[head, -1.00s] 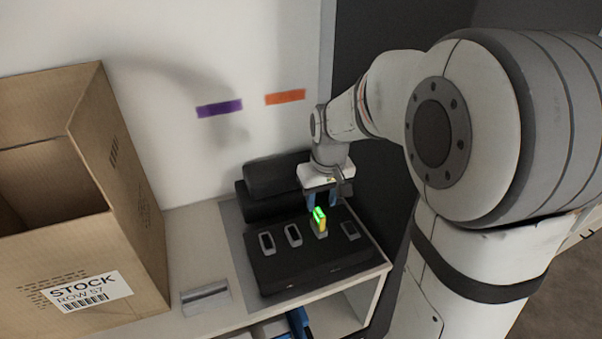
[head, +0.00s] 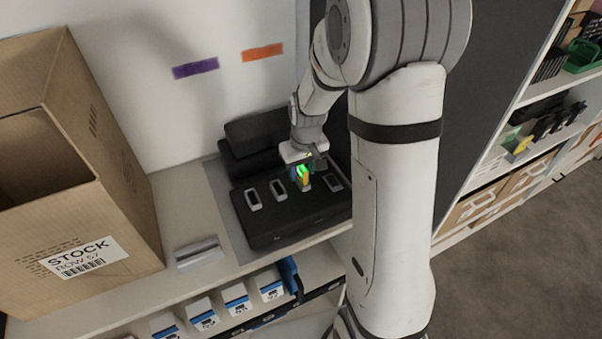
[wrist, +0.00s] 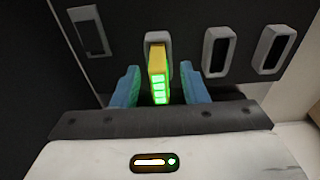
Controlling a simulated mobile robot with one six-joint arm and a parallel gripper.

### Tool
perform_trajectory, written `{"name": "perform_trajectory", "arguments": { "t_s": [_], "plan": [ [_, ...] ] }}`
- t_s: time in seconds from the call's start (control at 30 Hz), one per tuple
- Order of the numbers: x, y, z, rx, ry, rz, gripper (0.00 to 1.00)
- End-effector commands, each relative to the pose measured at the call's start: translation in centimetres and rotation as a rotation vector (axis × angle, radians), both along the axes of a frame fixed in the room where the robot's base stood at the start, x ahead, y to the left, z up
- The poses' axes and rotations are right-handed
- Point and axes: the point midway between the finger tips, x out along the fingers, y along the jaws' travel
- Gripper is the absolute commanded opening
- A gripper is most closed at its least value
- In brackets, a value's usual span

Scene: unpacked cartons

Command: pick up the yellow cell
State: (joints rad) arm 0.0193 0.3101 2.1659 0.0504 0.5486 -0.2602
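The yellow cell (head: 305,178) stands upright in one slot of the black charging dock (head: 268,230), with green lit bars on its face. It also shows in the wrist view (wrist: 158,62), seated in a grey-rimmed slot. My gripper (head: 302,172) is over it from above. In the wrist view my gripper's two blue fingers (wrist: 157,88) stand on either side of the cell, with a visible gap on each side, so the gripper is open. The cell's lower end is hidden in the slot.
The dock's other slots, such as this one (head: 253,199), look empty. A large open cardboard carton (head: 128,190) stands left on the bench. A grey metallic block (head: 197,253) lies between carton and dock. White and blue boxes (head: 236,299) fill the shelf below. Shelving (head: 505,150) stands at right.

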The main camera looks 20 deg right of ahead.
Motion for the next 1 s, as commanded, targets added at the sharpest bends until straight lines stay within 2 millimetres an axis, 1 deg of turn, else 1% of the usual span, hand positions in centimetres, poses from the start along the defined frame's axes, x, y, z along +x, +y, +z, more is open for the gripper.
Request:
{"name": "perform_trajectory", "arguments": {
  "t_s": [0.1, 0.13, 0.6, 1.0],
  "plan": [
    [0.0, -0.02, 0.01, 0.0, 0.0, -0.001, 0.4],
    [0.0, -0.03, 0.02, 0.0, 0.0, -0.001, 0.38],
    [0.0, -0.07, 0.06, 0.0, -0.001, -0.002, 0.0],
    [0.01, -0.1, 0.08, 0.0, -0.001, -0.002, 0.0]
  ]
}}
